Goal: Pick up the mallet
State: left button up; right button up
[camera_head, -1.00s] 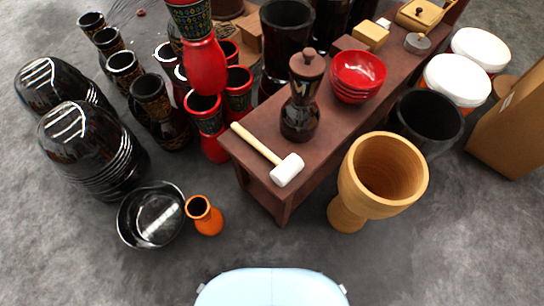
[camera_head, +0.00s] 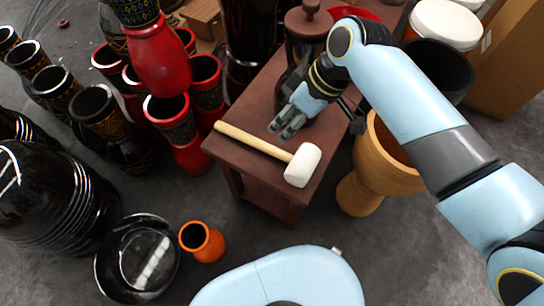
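The mallet (camera_head: 302,164) has a white head and a pale wooden handle. It lies on the brown table (camera_head: 238,162) near its front end, handle to the left and head at the front right edge. My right gripper (camera_head: 312,122) is above the table, just behind the mallet and apart from it in the picture. Its pale fingers point down toward the table, with a dark finger part to the right; it looks open and empty. My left gripper is not in view.
A dark lidded pot (camera_head: 304,32) stands behind my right gripper, partly hidden. A wooden goblet drum (camera_head: 362,186) stands right of the table, partly behind my arm. Red drums (camera_head: 185,147) stand at left. An orange vase (camera_head: 203,241) and black bowl (camera_head: 130,284) are on the floor.

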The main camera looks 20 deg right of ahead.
jog(key=b, duration=0.2)
send_over(263, 143)
jog(key=s+d, duration=0.1)
jog(key=d, duration=0.1)
jog(key=f, duration=0.5)
jog(key=shift+d, duration=0.2)
jog(key=shift+a+f, duration=0.1)
jog(key=shift+f, duration=0.1)
jog(key=b+x, duration=0.3)
jog(key=x, duration=0.2)
jog(key=shift+w+a+f, duration=0.1)
jog(key=shift+f, duration=0.05)
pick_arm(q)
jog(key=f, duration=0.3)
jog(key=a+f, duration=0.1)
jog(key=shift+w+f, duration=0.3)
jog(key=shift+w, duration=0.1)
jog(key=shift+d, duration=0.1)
pick_arm(e)
grip_shut()
